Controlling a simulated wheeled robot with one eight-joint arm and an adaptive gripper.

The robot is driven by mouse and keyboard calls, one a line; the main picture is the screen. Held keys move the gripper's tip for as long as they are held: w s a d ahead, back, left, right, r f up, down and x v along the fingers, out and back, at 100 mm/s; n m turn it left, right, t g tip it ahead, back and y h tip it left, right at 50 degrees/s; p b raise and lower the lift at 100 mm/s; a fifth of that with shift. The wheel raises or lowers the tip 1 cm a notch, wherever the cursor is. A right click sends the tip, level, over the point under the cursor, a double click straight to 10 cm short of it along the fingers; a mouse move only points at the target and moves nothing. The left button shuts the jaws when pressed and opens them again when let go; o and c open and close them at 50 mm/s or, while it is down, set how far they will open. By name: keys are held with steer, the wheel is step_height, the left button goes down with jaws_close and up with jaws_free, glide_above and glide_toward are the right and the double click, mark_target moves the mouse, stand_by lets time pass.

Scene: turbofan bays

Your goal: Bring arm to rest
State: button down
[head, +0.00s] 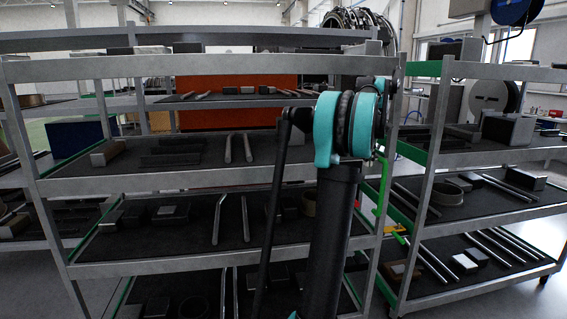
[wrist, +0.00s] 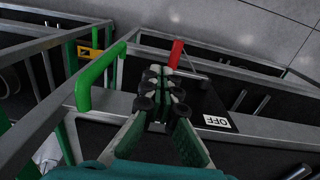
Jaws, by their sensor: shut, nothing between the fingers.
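My gripper (wrist: 160,76) shows in the wrist view with its dark fingers together and nothing between them. A red handle (wrist: 175,53) is just beyond the fingertips; I cannot tell whether they touch it. A white label reading OFF (wrist: 217,121) lies on a dark panel to the right of the fingers. A green bar handle (wrist: 100,76) is to the left of the fingers, apart from them. In the head view my black and teal arm stands upright in front of the shelves; my gripper cannot be made out there.
A grey shelf rack (head: 215,182) with dark trays of metal bars and blocks stands close ahead. A second rack (head: 490,219) stands at the right. Green parts (head: 384,185) and a yellow part (head: 399,238) are between them, beside my arm. Some floor at the lower right is clear.

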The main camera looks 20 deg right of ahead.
steer(key=w+a+f+t, duration=0.1)
steer(key=a+f, duration=0.3)
steer(key=a, duration=0.5)
steer(key=w+a+f+n, duration=0.1)
steer(key=a+f, duration=0.3)
steer(key=a, duration=0.5)
steer(key=a+f+t, duration=0.1)
steer(key=a+f, duration=0.4)
steer(key=a, duration=0.4)
steer(key=s+a+f+t, duration=0.1)
steer(key=s+a+f, duration=0.7)
steer(key=a, duration=0.3)
steer(key=s+a+f+n+t, duration=0.1)
steer(key=s+a+f, duration=0.8)
steer(key=s+a, duration=0.2)
steer(key=shift+a+f+n, duration=0.15)
steer(key=shift+f+n, duration=0.15)
